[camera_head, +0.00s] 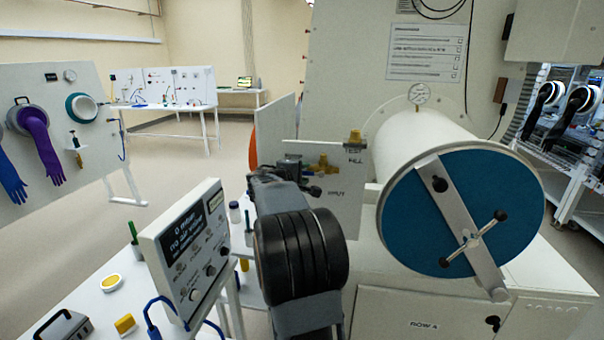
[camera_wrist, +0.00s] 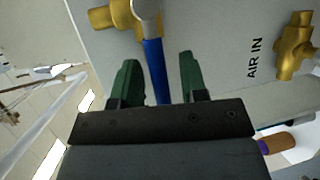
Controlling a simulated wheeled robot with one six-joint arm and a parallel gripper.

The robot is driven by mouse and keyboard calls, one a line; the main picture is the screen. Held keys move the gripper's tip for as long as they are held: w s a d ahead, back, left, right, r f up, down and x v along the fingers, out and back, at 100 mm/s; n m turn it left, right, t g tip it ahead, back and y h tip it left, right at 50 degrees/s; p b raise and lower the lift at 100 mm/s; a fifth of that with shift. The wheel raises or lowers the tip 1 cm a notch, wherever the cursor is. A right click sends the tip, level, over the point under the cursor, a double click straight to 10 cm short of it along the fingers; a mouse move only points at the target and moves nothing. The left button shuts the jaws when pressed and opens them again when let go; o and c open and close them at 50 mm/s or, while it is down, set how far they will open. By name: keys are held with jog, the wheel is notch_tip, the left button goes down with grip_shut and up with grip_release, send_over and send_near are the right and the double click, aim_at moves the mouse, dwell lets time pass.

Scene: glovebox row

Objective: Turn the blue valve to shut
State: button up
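The blue valve handle (camera_wrist: 154,68) is a straight lever on a grey-white hub beside a brass valve body (camera_wrist: 117,16) in the wrist view. My gripper (camera_wrist: 158,60) is open, with its two green fingers on either side of the lever. Gaps show between the lever and both fingers, so it is not gripped. The near end of the lever is hidden behind my gripper body. In the head view my gripper (camera_head: 305,172) is at a pale panel (camera_head: 345,210) with brass fittings (camera_head: 322,165); my arm hides much there, and I cannot make out the blue lever.
Another brass valve (camera_wrist: 294,45) is to the right, beside the label AIR IN. A large white cylinder (camera_head: 420,140) with a blue end door (camera_head: 510,195) stands right of my arm. A tilted control box (camera_head: 190,250) is close on the left. Open floor lies behind left.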

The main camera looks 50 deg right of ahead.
grip_shut()
jog(key=shift+a+f, duration=0.1)
dwell(0.4)
